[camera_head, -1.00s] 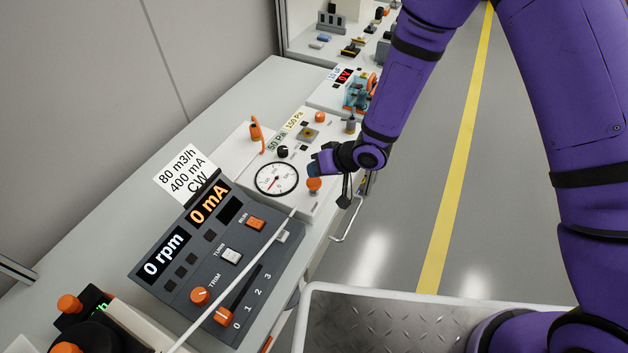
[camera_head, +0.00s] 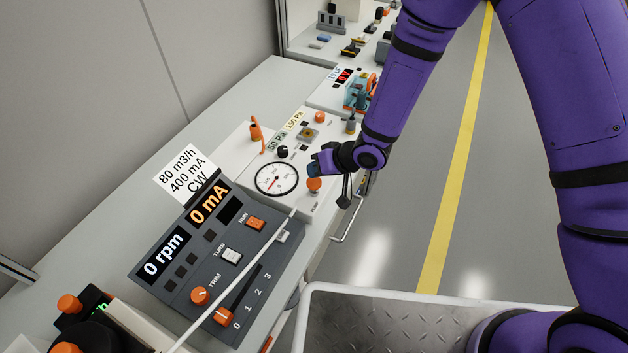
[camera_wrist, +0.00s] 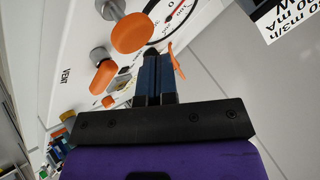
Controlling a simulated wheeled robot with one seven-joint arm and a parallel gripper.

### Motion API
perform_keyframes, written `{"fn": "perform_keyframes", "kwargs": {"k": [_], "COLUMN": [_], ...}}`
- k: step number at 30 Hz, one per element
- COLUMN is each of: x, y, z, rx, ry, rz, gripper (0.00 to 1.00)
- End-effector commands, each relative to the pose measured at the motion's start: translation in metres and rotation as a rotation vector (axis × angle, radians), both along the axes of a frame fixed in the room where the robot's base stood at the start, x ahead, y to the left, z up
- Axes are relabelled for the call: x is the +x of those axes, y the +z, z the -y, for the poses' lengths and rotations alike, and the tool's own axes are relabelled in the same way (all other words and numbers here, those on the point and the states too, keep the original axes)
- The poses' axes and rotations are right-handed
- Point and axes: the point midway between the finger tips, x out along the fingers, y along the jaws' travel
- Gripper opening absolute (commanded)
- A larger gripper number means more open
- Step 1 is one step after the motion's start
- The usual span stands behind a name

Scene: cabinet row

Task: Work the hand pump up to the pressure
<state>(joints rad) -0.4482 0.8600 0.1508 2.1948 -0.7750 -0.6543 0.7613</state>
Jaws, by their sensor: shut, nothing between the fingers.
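A white panel (camera_head: 290,203) carries a round dial gauge (camera_head: 277,179) with a white face and black rim. An orange knob (camera_head: 314,184) stands at the gauge's right, and its lettering is too small to read. In the wrist view a large orange knob (camera_wrist: 132,33) on a metal stem is beside the gauge (camera_wrist: 180,18). A smaller orange knob (camera_wrist: 103,76) is near the word VENT. I cannot tell which one is the pump handle. My gripper (camera_head: 313,170) is shut and empty, above the panel just behind the orange knob; its blue fingers (camera_wrist: 152,58) touch nothing clearly.
Tags reading 50 Pa and 150 Pa (camera_head: 285,133) lie behind the gauge. An orange lever (camera_head: 256,134) stands at the panel's far left. A dark console (camera_head: 210,262) showing 0 rpm and 0 mA is nearer. A pale rod (camera_head: 240,283) crosses it. The aisle floor (camera_head: 400,240) is clear.

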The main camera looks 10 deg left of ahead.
Motion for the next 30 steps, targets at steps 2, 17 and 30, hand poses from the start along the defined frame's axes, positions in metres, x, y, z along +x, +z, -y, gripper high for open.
{"fn": "perform_keyframes", "kwargs": {"k": [2, 17, 30], "x": [0.0, 0.0, 0.0], "y": [-0.002, -0.008, -0.011], "z": [0.0, 0.0, 0.0], "rx": [0.0, 0.0, 0.0], "ry": [-0.001, 0.0, 0.0], "rz": [-0.001, 0.0, 0.0], "gripper": [0.0, 0.0, 0.0]}}
